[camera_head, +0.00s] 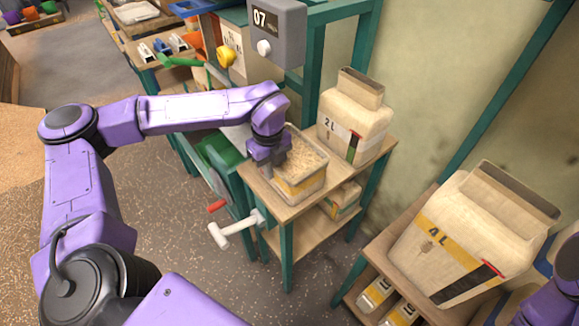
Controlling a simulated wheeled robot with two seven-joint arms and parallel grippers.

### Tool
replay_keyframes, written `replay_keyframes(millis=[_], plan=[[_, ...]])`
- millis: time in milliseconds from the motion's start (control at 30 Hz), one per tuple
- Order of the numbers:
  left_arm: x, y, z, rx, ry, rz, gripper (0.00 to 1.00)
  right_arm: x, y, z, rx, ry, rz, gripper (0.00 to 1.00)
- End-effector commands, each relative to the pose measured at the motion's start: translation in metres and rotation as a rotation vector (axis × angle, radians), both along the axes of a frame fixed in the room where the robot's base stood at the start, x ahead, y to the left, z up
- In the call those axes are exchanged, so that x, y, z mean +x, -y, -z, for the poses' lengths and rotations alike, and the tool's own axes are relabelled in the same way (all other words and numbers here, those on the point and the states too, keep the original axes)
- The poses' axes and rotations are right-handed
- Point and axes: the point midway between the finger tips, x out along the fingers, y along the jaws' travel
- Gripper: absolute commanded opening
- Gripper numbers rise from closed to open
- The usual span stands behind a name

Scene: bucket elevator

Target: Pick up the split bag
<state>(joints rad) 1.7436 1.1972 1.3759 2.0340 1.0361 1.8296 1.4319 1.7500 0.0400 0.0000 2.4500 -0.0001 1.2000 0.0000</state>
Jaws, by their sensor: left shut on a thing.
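My left gripper (268,160) reaches over the small wooden table and is shut at the left rim of an open rectangular tub (301,188) full of pale grain. The jaw tips are partly hidden, but they appear to grip the tub's wall. A cream bag-like container marked 2L (352,120) stands upright just behind the tub. A larger one marked 4L (470,235) leans on the right-hand table. I cannot tell which thing is the split bag; no tear shows clearly. Only a purple part of my right arm shows at the lower right edge.
A white crank handle (236,229) and a red grip (217,206) stick out left of the table. A grey box marked 07 (278,30) hangs on the green frame above. Small yellow-striped packs (375,295) lie on the right table's lower shelf. Floor at centre is clear.

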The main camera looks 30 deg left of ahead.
Motion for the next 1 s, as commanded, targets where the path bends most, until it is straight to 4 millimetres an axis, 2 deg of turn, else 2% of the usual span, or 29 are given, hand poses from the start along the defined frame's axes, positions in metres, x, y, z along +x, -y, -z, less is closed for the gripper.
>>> replay_keyframes(millis=[333,467,667,867,1000], plan=[[0.001,0.0,-0.004,-0.001,0.007,0.0,0.0,0.0,0.0,0.0,0.0,0.0,0.0,0.43],[0.002,0.0,-0.011,-0.001,0.009,0.0,0.0,0.0,0.0,0.0,0.0,0.0,0.0,0.43],[0.002,0.0,-0.034,-0.001,0.01,0.0,0.0,0.0,0.0,0.001,0.0,0.0,0.0,0.43],[-0.012,-0.021,-0.063,-0.001,0.013,-0.004,0.0,0.0,0.0,0.004,0.0,0.0,0.0,0.43],[-0.026,-0.04,-0.091,-0.003,0.014,-0.004,0.0,0.0,0.0,0.005,0.0,0.0,0.0,0.43]])
